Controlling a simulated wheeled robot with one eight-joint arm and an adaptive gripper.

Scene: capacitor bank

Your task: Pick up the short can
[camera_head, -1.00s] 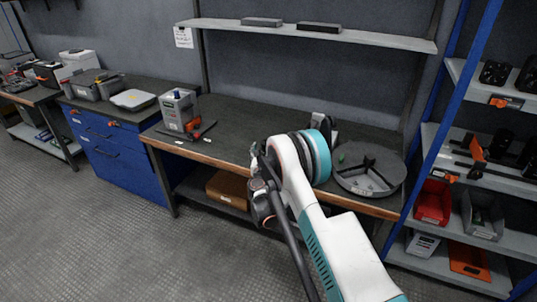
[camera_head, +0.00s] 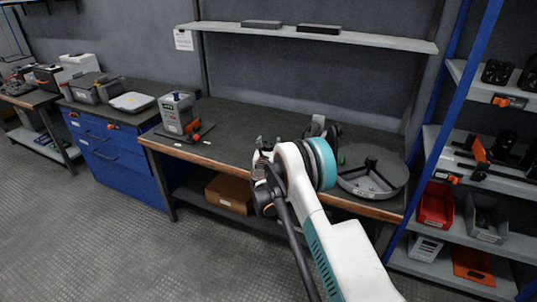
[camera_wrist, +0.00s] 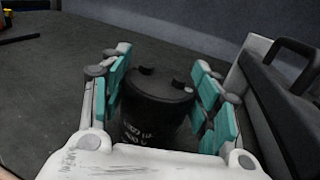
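A short black can (camera_wrist: 155,105) with pale lettering on its side stands upright on the dark bench top in the wrist view. My gripper (camera_wrist: 160,82) has its teal-padded fingers on either side of the can. The fingers look spread, with a narrow gap visible at the lower right pad; contact at the left is hard to judge. In the head view, my gripper (camera_head: 264,146) is low over the middle workbench (camera_head: 240,121), partly hidden by my own arm. The can cannot be made out there.
A grey case with a dark handle (camera_wrist: 297,62) stands close to the right of my gripper. A round grey divided tray (camera_head: 372,178) lies at the bench's right end. A grey box device (camera_head: 178,113) stands at the left end. A shelf (camera_head: 370,41) hangs above the bench.

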